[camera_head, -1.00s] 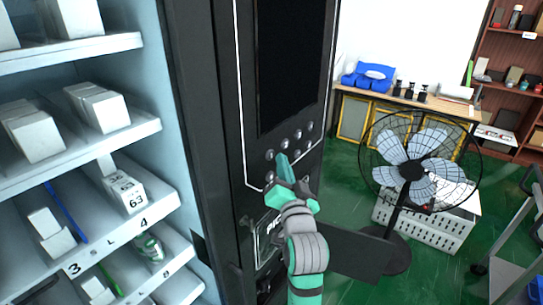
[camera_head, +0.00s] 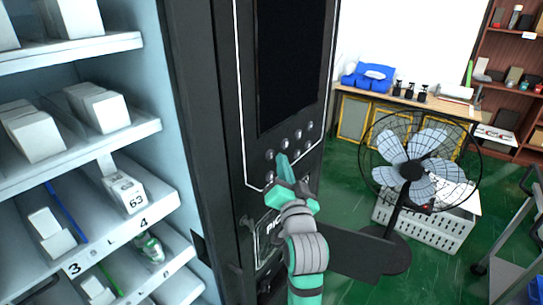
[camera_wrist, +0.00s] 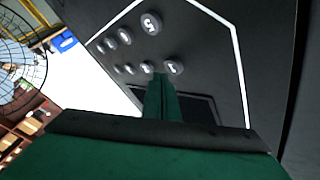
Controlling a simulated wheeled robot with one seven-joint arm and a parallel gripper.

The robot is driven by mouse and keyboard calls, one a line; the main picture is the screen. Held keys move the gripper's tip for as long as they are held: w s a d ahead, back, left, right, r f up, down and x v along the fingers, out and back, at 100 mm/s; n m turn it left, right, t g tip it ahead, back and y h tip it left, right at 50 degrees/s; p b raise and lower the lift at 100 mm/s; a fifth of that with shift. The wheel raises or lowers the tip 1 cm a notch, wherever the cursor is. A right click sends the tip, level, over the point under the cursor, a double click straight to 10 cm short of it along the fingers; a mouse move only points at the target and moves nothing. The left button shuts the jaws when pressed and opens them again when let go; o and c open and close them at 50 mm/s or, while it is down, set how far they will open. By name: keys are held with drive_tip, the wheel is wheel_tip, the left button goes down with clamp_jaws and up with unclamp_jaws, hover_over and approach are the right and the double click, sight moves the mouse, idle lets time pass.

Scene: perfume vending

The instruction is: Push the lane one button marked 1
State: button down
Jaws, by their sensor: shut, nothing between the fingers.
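The black vending machine panel (camera_head: 244,115) carries two rows of round silver buttons. The button that looks marked 1 (camera_wrist: 173,67) is at the right end of its row in the wrist view; its mark is small and turned. In the head view it appears to be the leftmost upper button (camera_head: 269,155). My gripper (camera_head: 282,158) is shut and empty, its tip just right of that button in the head view. In the wrist view the shut fingertips (camera_wrist: 161,77) are close beside it, near the neighbouring button (camera_wrist: 146,67). I cannot tell whether they touch the panel.
A button that looks marked 5 (camera_wrist: 151,23) sits in the other row. A dark screen (camera_head: 288,65) is above the buttons. Shelves with white boxes (camera_head: 124,190) stand left. A fan (camera_head: 411,169) and a white crate (camera_head: 435,228) stand right on the green floor.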

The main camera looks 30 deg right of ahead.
drive_tip(key=shift+w, duration=0.1)
drive_tip(key=shift+w+a, duration=0.2)
drive_tip(key=shift+w, duration=0.1)
idle(0.3)
drive_tip(key=shift+w+a, duration=0.2)
drive_tip(key=shift+w, duration=0.15)
idle(0.5)
drive_tip(key=shift+s+d, duration=0.2)
drive_tip(key=shift+s, duration=0.05)
drive_tip(key=shift+s+d, duration=0.15)
drive_tip(key=shift+s, duration=0.25)
idle(0.4)
drive_tip(key=shift+s+d, duration=0.3)
drive_tip(key=shift+s, duration=0.5)
drive_tip(key=shift+s+d, duration=0.35)
drive_tip(key=shift+s, duration=0.5)
drive_tip(key=shift+s+d, duration=0.3)
drive_tip(key=shift+s, duration=0.5)
